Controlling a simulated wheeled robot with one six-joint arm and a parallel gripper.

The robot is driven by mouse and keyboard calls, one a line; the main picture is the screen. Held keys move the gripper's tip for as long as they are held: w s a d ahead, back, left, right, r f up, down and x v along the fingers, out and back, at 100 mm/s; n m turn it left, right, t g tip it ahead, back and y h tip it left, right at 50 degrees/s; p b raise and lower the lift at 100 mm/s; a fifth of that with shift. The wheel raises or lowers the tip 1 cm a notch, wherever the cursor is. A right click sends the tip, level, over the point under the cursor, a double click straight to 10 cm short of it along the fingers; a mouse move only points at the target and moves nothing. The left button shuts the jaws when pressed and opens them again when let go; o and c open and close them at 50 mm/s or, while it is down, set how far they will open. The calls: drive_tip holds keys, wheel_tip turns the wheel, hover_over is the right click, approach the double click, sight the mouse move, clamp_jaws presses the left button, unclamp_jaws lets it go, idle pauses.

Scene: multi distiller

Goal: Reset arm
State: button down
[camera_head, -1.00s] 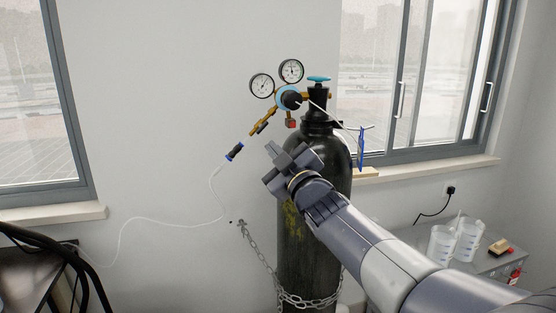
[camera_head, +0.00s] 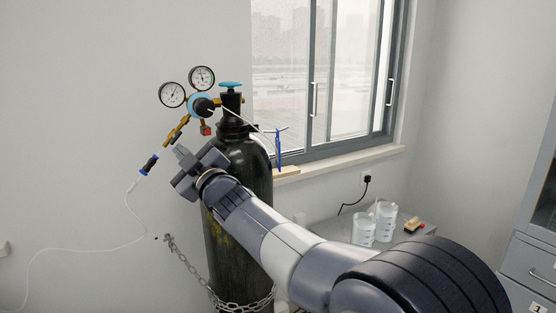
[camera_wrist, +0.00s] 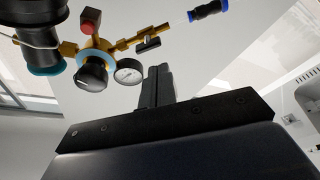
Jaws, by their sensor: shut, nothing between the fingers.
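My gripper (camera_head: 180,152) is shut and empty, on the arm that reaches in from the lower right. It is in front of the upper left side of a black gas cylinder (camera_head: 236,250), below the regulator (camera_head: 202,105) with its two round gauges. In the wrist view the closed fingers (camera_wrist: 158,72) point toward the wall, near one gauge (camera_wrist: 129,71) and the brass outlet. A black and blue hose connector (camera_head: 149,165) hangs to the left of the gripper, apart from it. The arm hides part of the cylinder.
A chain (camera_head: 190,262) runs around the cylinder to the wall. A white hose (camera_head: 90,249) trails left. Plastic beakers (camera_head: 364,230) stand on a grey surface at right, beyond my arm. A window (camera_head: 330,75) is behind, and a grey cabinet (camera_head: 530,262) stands far right.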

sight(171, 141)
drive_tip(key=shift+p+x, duration=0.65)
drive_tip(key=shift+x, duration=2.4)
drive_tip(key=b+v, duration=0.3)
drive_tip(key=v, duration=0.8)
drive_tip(key=p+x, duration=0.3)
drive_tip(key=x, duration=0.8)
drive_tip(key=shift+m, duration=0.4)
drive_tip(key=shift+r+m+t+b, duration=0.15)
drive_tip(key=shift+m+t+b, duration=0.2)
drive_tip(key=shift+m, duration=0.45)
drive_tip(key=m, duration=0.1)
drive_tip(key=m+t+h, duration=0.1)
drive_tip(key=m, duration=0.2)
drive_tip(key=shift+d+r+t+p, duration=0.1)
drive_tip(key=shift+r+t+p, duration=0.15)
drive_tip(key=shift+r+p, duration=0.05)
drive_tip(key=m+h+p, duration=0.1)
drive_tip(key=m, duration=0.1)
drive_tip(key=m+t+h+p, duration=0.1)
drive_tip(key=m+p, duration=0.1)
drive_tip(key=m, duration=0.1)
drive_tip(key=shift+w+d+r+h, duration=0.1)
drive_tip(key=shift+r+h, duration=0.3)
drive_tip(key=shift+d+f+m+t+h+p, duration=0.15)
drive_tip(key=shift+m+t+h+p, duration=0.35)
drive_tip(key=shift+m+p, duration=0.75)
